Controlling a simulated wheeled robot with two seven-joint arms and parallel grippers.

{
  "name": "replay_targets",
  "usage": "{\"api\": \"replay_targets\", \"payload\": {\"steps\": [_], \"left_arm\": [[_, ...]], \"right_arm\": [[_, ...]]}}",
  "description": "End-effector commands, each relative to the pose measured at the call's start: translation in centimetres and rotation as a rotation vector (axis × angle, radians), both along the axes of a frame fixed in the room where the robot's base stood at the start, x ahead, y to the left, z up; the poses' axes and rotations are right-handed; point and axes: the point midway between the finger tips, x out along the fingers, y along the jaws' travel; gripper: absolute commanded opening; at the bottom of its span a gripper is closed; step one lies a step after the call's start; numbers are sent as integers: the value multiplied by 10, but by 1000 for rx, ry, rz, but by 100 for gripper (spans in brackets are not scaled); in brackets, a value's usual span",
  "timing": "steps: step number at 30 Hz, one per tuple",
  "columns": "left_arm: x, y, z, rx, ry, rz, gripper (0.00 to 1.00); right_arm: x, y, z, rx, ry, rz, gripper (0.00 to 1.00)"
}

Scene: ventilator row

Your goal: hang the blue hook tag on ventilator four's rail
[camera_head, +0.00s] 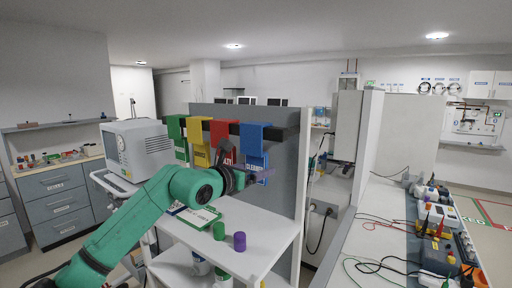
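The blue hook tag (253,138) hangs over a dark rail (286,134) on a grey panel, at the right end of a row of tags. White lettering shows on its lower part. My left gripper (264,174) is at the tag's lower end, in front of the panel. Its fingers are small and dark here, so I cannot tell whether they are open, shut or touching the tag. Which ventilator this rail belongs to cannot be read. My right gripper is not in view.
Green (177,136), yellow (199,139) and red (222,140) tags hang left of the blue one. A white cart shelf (262,240) below holds a green cup (218,231) and a purple cup (239,241). A monitor (137,148) stands left. A cable-strewn bench is at right.

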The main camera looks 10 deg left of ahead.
Motion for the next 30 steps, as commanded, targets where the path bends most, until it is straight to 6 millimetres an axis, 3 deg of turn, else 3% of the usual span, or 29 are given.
{"api": "replay_targets", "payload": {"steps": [18, 30], "left_arm": [[0, 0, 22, 0, -1, 1, 31], [-3, 1, 20, 0, -1, 0, 31]], "right_arm": [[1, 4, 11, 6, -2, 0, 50], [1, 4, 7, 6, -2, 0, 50]]}}
